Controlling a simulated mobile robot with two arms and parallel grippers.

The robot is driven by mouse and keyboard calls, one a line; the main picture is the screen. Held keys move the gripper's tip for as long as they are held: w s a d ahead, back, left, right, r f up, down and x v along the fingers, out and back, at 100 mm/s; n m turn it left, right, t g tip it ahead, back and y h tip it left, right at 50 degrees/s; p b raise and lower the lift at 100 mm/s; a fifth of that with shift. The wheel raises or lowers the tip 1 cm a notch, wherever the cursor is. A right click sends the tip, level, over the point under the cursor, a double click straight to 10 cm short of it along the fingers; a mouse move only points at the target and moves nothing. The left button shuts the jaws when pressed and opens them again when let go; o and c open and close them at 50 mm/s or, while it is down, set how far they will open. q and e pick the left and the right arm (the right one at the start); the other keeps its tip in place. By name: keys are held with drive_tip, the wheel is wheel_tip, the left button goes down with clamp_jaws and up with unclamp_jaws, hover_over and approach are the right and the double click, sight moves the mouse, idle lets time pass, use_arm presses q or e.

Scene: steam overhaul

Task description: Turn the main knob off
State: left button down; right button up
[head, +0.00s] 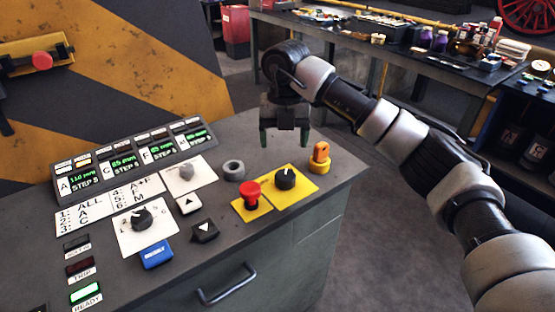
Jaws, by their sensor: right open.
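The grey control console (325,190) has several knobs, and I cannot read a label that says which is the main one. A round black knob (286,178) with a white pointer mark sits on a yellow plate near the right end. An orange upright knob (320,153) on a yellow round base stands right of it. Another black knob (142,217) sits on a white plate at the left. My right gripper (284,139) points down, open and empty, above the console's far edge, behind the black knob on yellow and apart from it. My left gripper is not in view.
A red mushroom button (251,191) sits just left of the yellow-plate knob. A grey ring (233,171), arrow buttons and a blue button (156,254) lie further left. Green displays (124,165) line the back. A cluttered workbench (400,50) stands behind; floor between is clear.

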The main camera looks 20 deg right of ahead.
sight(286, 175)
drive_tip(key=shift+s+d, duration=0.1)
drive_tip(key=shift+d, duration=0.1)
drive_tip(key=shift+s+f, duration=0.35)
drive_tip(key=shift+f, duration=0.2)
drive_tip(key=shift+s+f, duration=0.3)
drive_tip(key=shift+f, duration=0.25)
wheel_tip(286, 175, down, 3)
drive_tip(key=shift+a+f+p, duration=0.1)
drive_tip(key=shift+f+p, duration=0.05)
drive_tip(key=shift+p, duration=0.15)
drive_tip(key=f, duration=0.2)
drive_tip(key=shift+w+f, duration=0.2)
drive_tip(key=shift+f, duration=0.95)
drive_tip(key=shift+c, duration=0.2)
drive_tip(key=c, duration=0.9)
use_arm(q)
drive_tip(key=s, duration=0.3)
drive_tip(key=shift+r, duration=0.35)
